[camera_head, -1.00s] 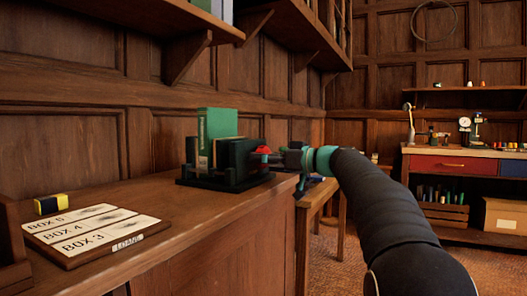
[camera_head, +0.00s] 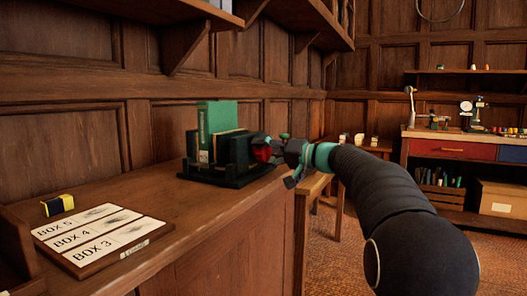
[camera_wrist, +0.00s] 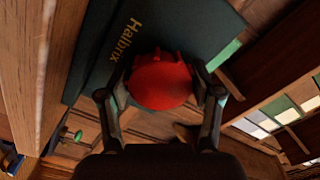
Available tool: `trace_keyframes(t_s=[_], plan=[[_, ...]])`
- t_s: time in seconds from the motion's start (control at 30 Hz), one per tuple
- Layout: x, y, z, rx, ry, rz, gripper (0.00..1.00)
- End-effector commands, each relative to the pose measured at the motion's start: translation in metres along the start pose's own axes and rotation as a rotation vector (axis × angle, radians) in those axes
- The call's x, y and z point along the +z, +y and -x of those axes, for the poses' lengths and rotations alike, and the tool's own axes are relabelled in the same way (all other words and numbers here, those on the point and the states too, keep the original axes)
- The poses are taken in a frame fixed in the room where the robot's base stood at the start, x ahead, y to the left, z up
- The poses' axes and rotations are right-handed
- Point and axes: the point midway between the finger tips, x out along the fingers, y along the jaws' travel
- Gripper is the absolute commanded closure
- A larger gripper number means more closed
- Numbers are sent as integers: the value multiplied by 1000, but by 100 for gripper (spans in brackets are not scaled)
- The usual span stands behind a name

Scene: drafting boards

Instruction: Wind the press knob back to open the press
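The black press (camera_head: 238,160) stands on the wooden counter, with a green book and other volumes held upright in it. Its red knob (camera_head: 262,153) is on the right side, facing my gripper (camera_head: 268,149). In the wrist view the round red knob (camera_wrist: 160,82) sits between the two fingers of my gripper (camera_wrist: 160,66), one on each side. Narrow gaps seem to show beside the knob, but finger contact at the tips is hidden. A dark cover lettered "Halbrix" (camera_wrist: 129,40) lies just behind the knob.
A board of box labels (camera_head: 100,240) and a yellow-and-black block (camera_head: 58,205) lie on the counter at left. The counter (camera_head: 150,195) is clear between them and the press. A wooden shelf (camera_head: 140,13) overhangs the back. A workbench (camera_head: 455,135) stands at far right.

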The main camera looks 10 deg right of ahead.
Motion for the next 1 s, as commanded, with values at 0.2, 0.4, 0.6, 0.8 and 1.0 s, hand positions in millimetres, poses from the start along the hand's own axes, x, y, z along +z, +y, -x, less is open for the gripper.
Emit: trace_keyframes(t_s=[0.2,0.4,0.6,0.8,1.0], plan=[[0,0,0,0,0,2,75],[5,6,0,-1,2,116,75],[5,7,0,-1,2,324,75],[4,6,0,-1,2,558,75],[4,6,0,0,3,805,75]])
